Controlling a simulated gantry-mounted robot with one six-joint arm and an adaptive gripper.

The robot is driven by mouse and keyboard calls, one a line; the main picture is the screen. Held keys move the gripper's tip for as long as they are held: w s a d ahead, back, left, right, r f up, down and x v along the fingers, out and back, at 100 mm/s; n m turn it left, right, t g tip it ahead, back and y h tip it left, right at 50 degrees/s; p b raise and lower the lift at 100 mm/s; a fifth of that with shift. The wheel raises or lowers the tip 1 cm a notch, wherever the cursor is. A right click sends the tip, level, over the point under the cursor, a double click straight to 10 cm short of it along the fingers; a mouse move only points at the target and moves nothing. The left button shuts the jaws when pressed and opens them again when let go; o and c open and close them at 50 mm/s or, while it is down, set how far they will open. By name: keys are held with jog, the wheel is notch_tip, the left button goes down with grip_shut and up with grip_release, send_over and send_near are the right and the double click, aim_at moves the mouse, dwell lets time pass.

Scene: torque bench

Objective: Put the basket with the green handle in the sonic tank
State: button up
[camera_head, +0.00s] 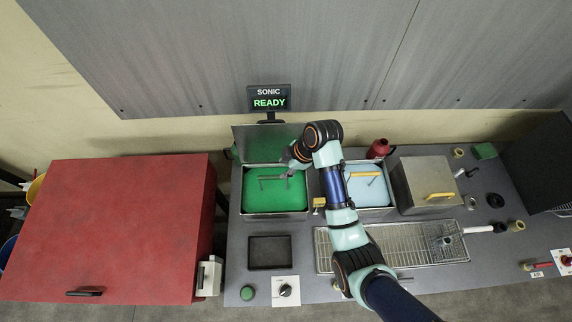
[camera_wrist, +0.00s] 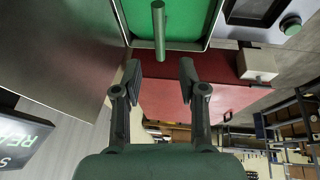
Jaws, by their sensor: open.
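A tank of green liquid (camera_head: 248,205) stands below the SONIC sign with its lid (camera_head: 262,143) raised behind it. A handle bar (camera_head: 272,178) stands over the green liquid. In the wrist view this handle (camera_wrist: 159,30) looks green, and the tank's rim (camera_wrist: 180,46) shows around the liquid. The basket body under it cannot be made out. My gripper (camera_head: 290,160) is over the back right part of this tank, close to the handle. In the wrist view my gripper (camera_wrist: 159,80) is open, with nothing between its fingers; the handle is apart from them.
The sign (camera_head: 269,98) reads SONIC READY. A blue-liquid tank (camera_head: 371,196) with a yellow handle stands right of the green one. A lidded grey box (camera_head: 428,174), wire rack (camera_head: 345,254), dark tray (camera_head: 269,252), green button (camera_head: 247,293) and red cabinet (camera_head: 110,225) stand around.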

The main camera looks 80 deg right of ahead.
jog(key=shift+s+r, duration=0.1)
jog(key=shift+r, duration=0.15)
jog(key=w+a+r+m+t+h, duration=0.1)
jog(key=w+a+r, duration=0.3)
jog(key=w+a, duration=0.4)
jog(key=w+a+r+t+h, duration=0.1)
jog(key=w+a+r+t, duration=0.1)
jog(key=w+a+r, duration=0.55)
jog(key=a+r+m+t, duration=0.1)
jog(key=a+r, duration=0.2)
jog(key=a, duration=0.5)
jog(key=a+r+m+t+y, duration=0.1)
jog(key=a+r+t, duration=0.1)
jog(key=a+r, duration=0.2)
jog(key=s+a+r+t+y, duration=0.1)
jog(key=a+r+t, duration=0.1)
jog(key=a, duration=0.9)
jog(key=shift+a+r+m, duration=0.3)
jog(key=shift+r+m, duration=0.1)
jog(key=shift+r, duration=0.4)
jog(key=shift+f, duration=0.1)
